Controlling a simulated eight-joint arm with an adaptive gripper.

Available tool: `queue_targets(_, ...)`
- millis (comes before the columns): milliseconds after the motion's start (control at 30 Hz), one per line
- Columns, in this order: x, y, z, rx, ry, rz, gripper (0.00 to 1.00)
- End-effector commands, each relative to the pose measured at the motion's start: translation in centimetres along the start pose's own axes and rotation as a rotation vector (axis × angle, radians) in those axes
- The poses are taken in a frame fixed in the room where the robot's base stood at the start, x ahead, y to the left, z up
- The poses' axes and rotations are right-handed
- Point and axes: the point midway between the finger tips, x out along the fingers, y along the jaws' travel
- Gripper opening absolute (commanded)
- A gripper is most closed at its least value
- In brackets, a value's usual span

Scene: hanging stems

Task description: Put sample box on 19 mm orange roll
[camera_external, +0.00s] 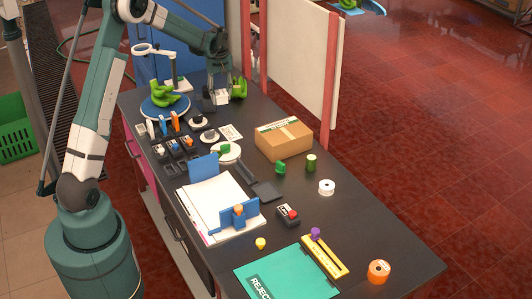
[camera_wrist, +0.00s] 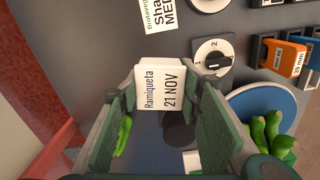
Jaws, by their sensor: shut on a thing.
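My gripper (camera_external: 219,86) is at the far end of the dark table. It is shut on a white box (camera_wrist: 162,88) labelled "Ramiqueta 21 NOV", which I take as the sample box. The box also shows below the fingers in the external view (camera_external: 222,98). Whether it touches anything below is unclear. An orange roll (camera_external: 378,272) stands at the near right corner of the table, far from my gripper; its size marking is unreadable. A separate orange block (camera_wrist: 287,58) in the wrist view carries a label ending in "mm".
A cardboard box (camera_external: 284,138), a white roll (camera_external: 326,187), a yellow tray (camera_external: 324,257) and a green reject mat (camera_external: 285,275) lie along the table. Green bananas on a blue disc (camera_external: 163,108) and a scale stand are beside my gripper. Bare table surrounds the orange roll.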

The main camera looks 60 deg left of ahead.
Motion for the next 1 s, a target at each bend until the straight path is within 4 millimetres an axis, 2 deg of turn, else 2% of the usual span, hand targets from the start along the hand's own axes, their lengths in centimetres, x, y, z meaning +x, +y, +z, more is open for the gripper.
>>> queue_targets(367, 0.0, 0.0, 0.0, 0.000, 0.000, 0.000, 0.22)
queue_targets(567, -0.1, 0.8, 0.6, 0.012, 0.000, 0.000, 0.22)
queue_targets(767, -0.2, 3.2, 2.8, 0.052, 0.000, 0.000, 0.22)
queue_targets(1000, -0.5, 8.1, 7.5, 0.135, 0.000, 0.000, 0.22)
